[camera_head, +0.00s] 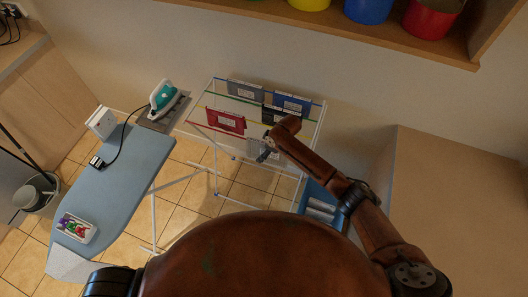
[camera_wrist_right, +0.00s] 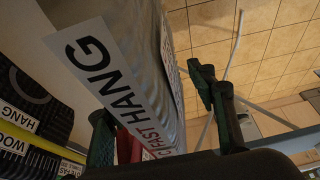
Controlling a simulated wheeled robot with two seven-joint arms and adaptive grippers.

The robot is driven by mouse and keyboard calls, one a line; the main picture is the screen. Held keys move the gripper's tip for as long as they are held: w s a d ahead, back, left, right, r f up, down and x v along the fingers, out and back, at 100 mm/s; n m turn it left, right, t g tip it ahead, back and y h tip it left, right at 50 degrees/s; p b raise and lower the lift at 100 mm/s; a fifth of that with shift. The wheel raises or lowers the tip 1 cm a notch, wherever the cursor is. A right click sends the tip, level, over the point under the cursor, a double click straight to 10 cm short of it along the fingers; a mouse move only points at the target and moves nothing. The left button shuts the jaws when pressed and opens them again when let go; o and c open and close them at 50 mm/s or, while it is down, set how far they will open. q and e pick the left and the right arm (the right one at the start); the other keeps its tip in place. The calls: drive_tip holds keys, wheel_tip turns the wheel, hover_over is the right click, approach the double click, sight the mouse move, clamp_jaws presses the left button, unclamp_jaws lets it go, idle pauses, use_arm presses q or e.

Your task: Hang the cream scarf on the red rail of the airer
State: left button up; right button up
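The airer (camera_head: 318,135) stands in the middle of the head view, with coloured rails across its top. The red rail (camera_head: 197,127) is at its front edge. The pale cream-grey scarf (camera_head: 252,148) hangs at the front of the airer by this rail, partly hidden by my right gripper. My right gripper (camera_head: 265,154) is at the scarf. In the right wrist view the scarf (camera_wrist_right: 150,70) with "HANG" labels passes between its fingers (camera_wrist_right: 160,125), which stand apart with a gap on the right side. The scarf's contact with the rail is hidden. My left gripper is out of view.
An ironing board (camera_head: 125,175) with an iron (camera_head: 164,99) stands left. A shelf (camera_head: 400,38) with buckets is above.

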drive_tip(key=v, duration=1.2)
